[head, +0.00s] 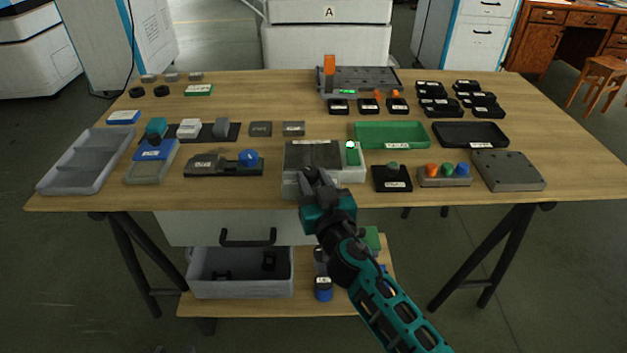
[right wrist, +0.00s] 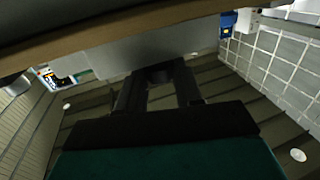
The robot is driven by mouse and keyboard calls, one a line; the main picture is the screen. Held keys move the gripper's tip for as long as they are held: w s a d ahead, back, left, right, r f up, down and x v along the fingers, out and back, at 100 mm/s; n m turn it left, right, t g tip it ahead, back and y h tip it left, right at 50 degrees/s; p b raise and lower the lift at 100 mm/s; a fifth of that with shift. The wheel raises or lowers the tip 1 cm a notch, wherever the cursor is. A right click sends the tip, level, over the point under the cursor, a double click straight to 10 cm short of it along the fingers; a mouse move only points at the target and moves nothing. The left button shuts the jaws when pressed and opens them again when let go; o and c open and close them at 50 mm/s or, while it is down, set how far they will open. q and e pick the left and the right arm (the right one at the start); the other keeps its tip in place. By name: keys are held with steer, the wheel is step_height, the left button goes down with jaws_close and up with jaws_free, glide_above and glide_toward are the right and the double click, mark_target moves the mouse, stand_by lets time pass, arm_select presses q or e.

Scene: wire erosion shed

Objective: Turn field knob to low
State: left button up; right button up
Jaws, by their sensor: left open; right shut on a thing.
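A grey box (head: 291,172) with a dark top panel stands at the front middle of the table in the head view. My right gripper (head: 312,176) reaches its front face from below. In the right wrist view, the right gripper (right wrist: 159,82) is shut on a dark round knob (right wrist: 158,75) on the box's front face (right wrist: 120,58). In the head view the gripper hides the knob. The pointer and low mark cannot be made out. My left gripper is not in view.
A black box with a round knob (head: 392,166) and a box of coloured buttons (head: 445,175) stand right of the grey box. A dark fixture with a blue knob (head: 249,157) stands left. The table's front edge (head: 420,199) runs close below the grey box.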

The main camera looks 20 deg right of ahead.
steer(key=n+y, duration=0.1)
steer(key=y+p, duration=0.1)
steer(key=y, duration=0.1)
steer(key=shift+d+r+n, duration=0.15)
steer(key=shift+d+n, duration=0.1)
steer(key=shift+n, duration=0.15)
steer(key=shift+d+n+g+y+p, duration=0.1)
steer(key=shift+n+g+y+p, duration=0.2)
steer(key=shift+n+y+p, duration=0.55)
steer(key=shift+y, duration=0.65)
arm_select(q)
steer(key=shift+s+a+r+y, duration=0.15)
steer(key=shift+s+a+r, duration=0.05)
steer(key=shift+a, duration=0.2)
steer(key=shift+s+a+r+y, duration=0.15)
steer(key=shift+a, duration=0.2)
arm_select(e)
steer(key=o, duration=1)
arm_select(q)
steer(key=shift+w+d+r, duration=0.1)
steer(key=shift+d, duration=0.05)
arm_select(e)
steer(key=shift+o, duration=0.2)
arm_select(q)
steer(key=shift+a+p, duration=0.2)
steer(key=shift+p, duration=0.15)
arm_select(e)
steer(key=v, duration=1.3)
